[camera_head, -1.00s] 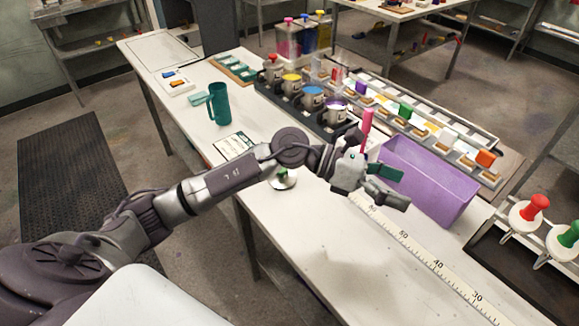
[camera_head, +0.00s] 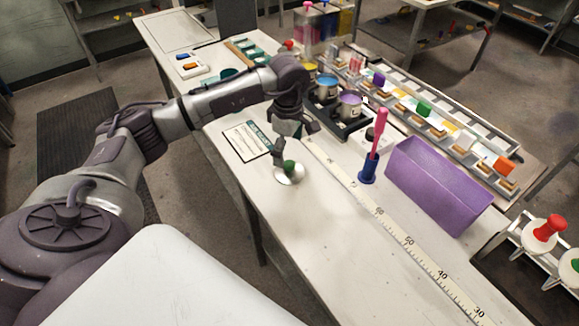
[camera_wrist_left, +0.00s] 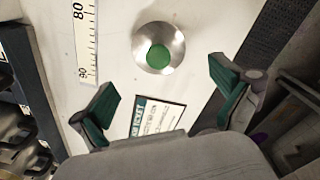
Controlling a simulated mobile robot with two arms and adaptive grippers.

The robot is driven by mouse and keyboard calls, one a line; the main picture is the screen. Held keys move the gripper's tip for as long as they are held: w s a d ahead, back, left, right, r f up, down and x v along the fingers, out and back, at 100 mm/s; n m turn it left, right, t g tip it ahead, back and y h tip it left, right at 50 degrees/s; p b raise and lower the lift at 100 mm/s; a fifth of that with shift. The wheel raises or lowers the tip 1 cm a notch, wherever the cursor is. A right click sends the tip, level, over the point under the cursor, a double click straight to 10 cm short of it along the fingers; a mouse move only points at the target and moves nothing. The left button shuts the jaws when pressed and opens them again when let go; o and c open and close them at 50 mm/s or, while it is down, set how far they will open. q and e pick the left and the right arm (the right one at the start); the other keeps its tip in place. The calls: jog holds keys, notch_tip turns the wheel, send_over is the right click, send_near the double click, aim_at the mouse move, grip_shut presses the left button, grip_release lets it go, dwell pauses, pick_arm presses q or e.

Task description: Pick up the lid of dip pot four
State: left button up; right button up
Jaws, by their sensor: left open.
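A round metal lid with a green knob (camera_head: 289,172) lies on the white table, close to its near edge. It also shows in the left wrist view (camera_wrist_left: 173,36), beyond the fingertips and between their lines. No number is readable on it. My left gripper (camera_head: 291,142) points down over the table just behind the lid, open and empty. Its two green-padded fingers are spread wide in the left wrist view (camera_wrist_left: 166,88). The dip pots stand in a dark rack (camera_head: 343,128) behind the gripper; the purple-filled pot (camera_head: 349,104) is uncovered. My right gripper is not in view.
A printed card (camera_head: 246,141) lies left of the lid. A long ruler (camera_head: 400,235) runs along the table to the right. A blue holder with a pink-handled tool (camera_head: 367,168) and a purple bin (camera_head: 437,190) stand farther right.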

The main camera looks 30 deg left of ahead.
aim_at(289, 164)
pick_arm(q)
jog(key=shift+f, duration=0.6)
jog(key=shift+d+f+p, duration=0.1)
jog(key=shift+f+p, duration=0.25)
jog(key=shift+p, duration=0.15)
notch_tip(289, 164, down, 4)
jog(key=shift+w+r+p, duration=0.1)
jog(key=shift+r+p, duration=0.05)
jog(key=shift+p, duration=0.7)
jog(key=shift+f, duration=0.4)
jog(key=shift+c, duration=0.3)
jog(key=shift+c, duration=1.3)
grip_shut()
